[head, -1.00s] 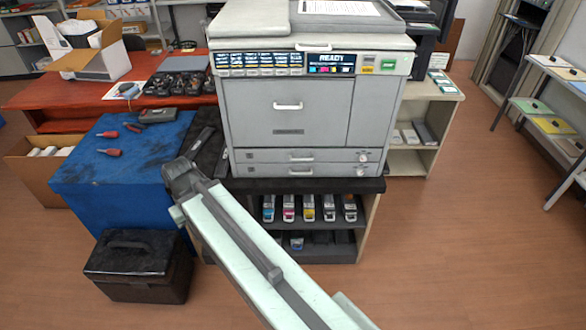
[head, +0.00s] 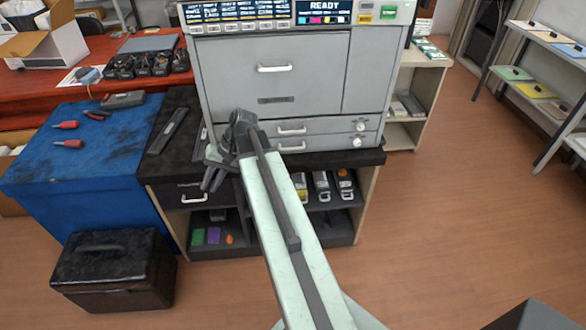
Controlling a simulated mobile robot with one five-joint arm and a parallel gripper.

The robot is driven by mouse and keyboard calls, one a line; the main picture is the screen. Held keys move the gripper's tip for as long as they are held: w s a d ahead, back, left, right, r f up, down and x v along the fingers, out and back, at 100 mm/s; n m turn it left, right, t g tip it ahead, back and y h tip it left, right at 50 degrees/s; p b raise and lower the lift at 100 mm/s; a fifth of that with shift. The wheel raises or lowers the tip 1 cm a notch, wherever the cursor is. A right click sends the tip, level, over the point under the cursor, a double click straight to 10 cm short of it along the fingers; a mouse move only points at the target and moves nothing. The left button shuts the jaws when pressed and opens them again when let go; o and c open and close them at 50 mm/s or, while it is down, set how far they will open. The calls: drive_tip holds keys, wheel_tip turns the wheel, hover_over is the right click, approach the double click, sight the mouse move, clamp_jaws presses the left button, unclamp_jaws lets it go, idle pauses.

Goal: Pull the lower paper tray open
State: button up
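The grey printer (head: 315,80) stands on a dark-topped cabinet. Its lower paper tray (head: 322,143) is the bottom drawer, with a white bar handle (head: 291,146) and a round knob at the right. It looks closed, flush with the upper paper tray (head: 325,126).
The cabinet (head: 375,156) below holds toner cartridges (head: 321,185) on a shelf and has a black drawer (head: 190,196) at the left. A blue bench (head: 95,180) and a black case (head: 115,270) stand left. Open wooden floor lies to the right.

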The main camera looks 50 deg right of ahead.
drive_tip(key=s+d+f+m+t+y+b, duration=0.1)
drive_tip(key=d+f+m+t+b, duration=0.2)
drive_tip(key=d, duration=0.5)
drive_tip(key=d+f+m+t+y+b, duration=0.1)
drive_tip(key=d+f+t+b, duration=0.1)
drive_tip(key=d+b, duration=0.45)
drive_tip(key=m+t+b, duration=0.5)
drive_tip(key=t+b, duration=0.2)
approach(299, 148)
drive_tip(key=x, duration=0.4)
drive_tip(key=shift+w+a+f+n, duration=0.2)
drive_tip(key=shift+n, duration=0.1)
drive_tip(key=x, duration=0.7)
drive_tip(key=shift+w+r, duration=0.1)
drive_tip(key=shift+w, duration=0.05)
drive_tip(key=shift+c, duration=0.3)
clamp_jaws()
